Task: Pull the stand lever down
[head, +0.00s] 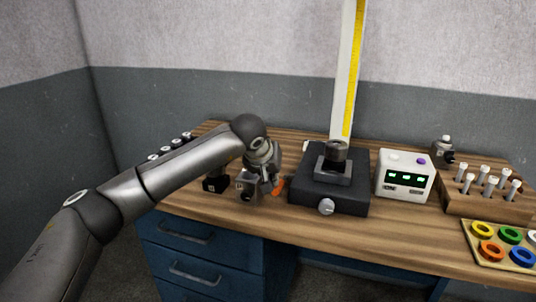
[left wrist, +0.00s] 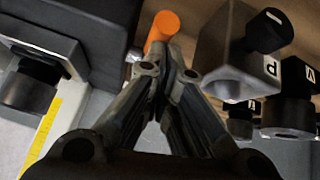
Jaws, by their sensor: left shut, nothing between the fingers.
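The dark stand (head: 325,198) sits on the bench with a grey block and dark round piece on top. An orange lever handle (head: 278,187) shows at its left side, partly hidden by my left gripper (head: 272,184). In the left wrist view, the orange handle (left wrist: 162,28) appears just beyond the fingertips of my left gripper (left wrist: 165,66). The fingers are together with nothing between them. I cannot tell whether they touch the handle. The lever's shaft is hidden. My right gripper is in neither view.
A grey block (head: 248,187) marked P (left wrist: 228,50) stands close beside the gripper. An upright yellow-marked scale (head: 348,70) rises behind the stand. A white display box (head: 404,178), wooden peg rack (head: 488,203) and colored-ring tray (head: 503,262) are to the right.

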